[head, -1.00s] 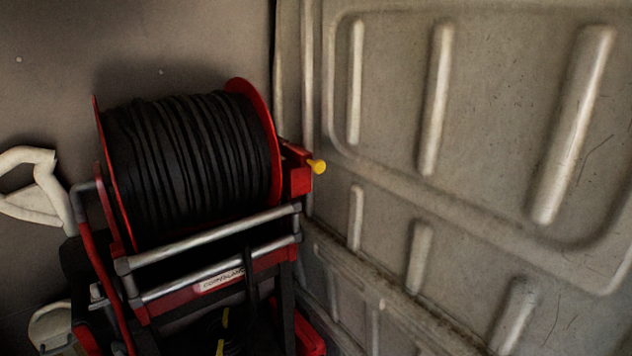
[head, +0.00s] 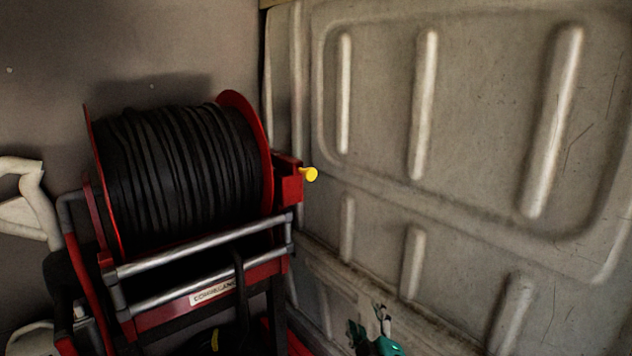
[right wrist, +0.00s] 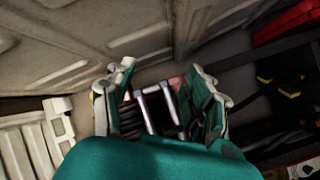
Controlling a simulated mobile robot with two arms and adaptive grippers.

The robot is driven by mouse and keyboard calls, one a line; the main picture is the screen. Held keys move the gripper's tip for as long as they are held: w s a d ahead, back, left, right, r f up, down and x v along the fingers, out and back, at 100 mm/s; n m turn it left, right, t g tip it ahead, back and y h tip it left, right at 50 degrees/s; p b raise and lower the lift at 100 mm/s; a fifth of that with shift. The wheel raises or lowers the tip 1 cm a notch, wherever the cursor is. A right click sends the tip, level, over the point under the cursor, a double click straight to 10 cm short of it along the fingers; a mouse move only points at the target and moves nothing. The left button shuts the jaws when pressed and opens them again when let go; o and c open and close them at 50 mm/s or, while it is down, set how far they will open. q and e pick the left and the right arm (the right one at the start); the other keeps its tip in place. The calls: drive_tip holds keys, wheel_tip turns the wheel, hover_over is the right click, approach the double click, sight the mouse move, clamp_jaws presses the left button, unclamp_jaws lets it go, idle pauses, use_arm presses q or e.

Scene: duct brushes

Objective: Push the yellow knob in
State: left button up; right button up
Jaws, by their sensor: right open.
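The yellow knob (head: 311,174) sticks out to the right from a red block (head: 287,182) on the right side of the hose reel. The reel (head: 180,175) is a drum of black hose between red discs, on a red and grey metal frame. My right gripper (head: 380,318) shows at the bottom of the head view, below and to the right of the knob, apart from it. In the right wrist view its two teal-backed fingers (right wrist: 163,108) are spread open with nothing held between them. My left gripper is not in view.
A ribbed, dirty metal wall panel (head: 480,130) runs close along the right of the reel. A white handle-like object (head: 35,205) stands at the left. There is open space between the knob and the panel.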

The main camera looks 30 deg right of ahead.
sight(312, 174)
drive_tip(key=w+a+r+n+t+y, duration=0.15)
drive_tip(key=r+n+t+y, duration=0.25)
drive_tip(key=r+n+y, duration=0.55)
drive_tip(key=w+a+r+n+t+y, duration=0.1)
drive_tip(key=a+r+n+t+y, duration=0.3)
drive_tip(key=r+n, duration=1.1)
drive_tip(key=w+d+f+n+g+h, duration=0.1)
drive_tip(key=w+d+n+g+h, duration=0.2)
drive_tip(key=d+n+g+h, duration=0.5)
drive_tip(key=w+t+y+p, duration=0.1)
drive_tip(key=w+p, duration=0.1)
drive_tip(key=w, duration=0.3)
drive_tip(key=w+t+y+p, duration=0.1)
drive_tip(key=w+p, duration=0.1)
drive_tip(key=w, duration=0.4)
drive_tip(key=w+m+t+y+p, duration=0.1)
drive_tip(key=w+p, duration=0.1)
drive_tip(key=w, duration=0.3)
drive_tip(key=shift+w+d+y, duration=0.25)
drive_tip(key=shift+w+d, duration=0.05)
drive_tip(key=shift+d, duration=0.05)
drive_tip(key=shift+w+f+p, duration=0.1)
drive_tip(key=shift+w+p, duration=0.2)
drive_tip(key=shift+w, duration=0.2)
drive_tip(key=shift+a, duration=0.1)
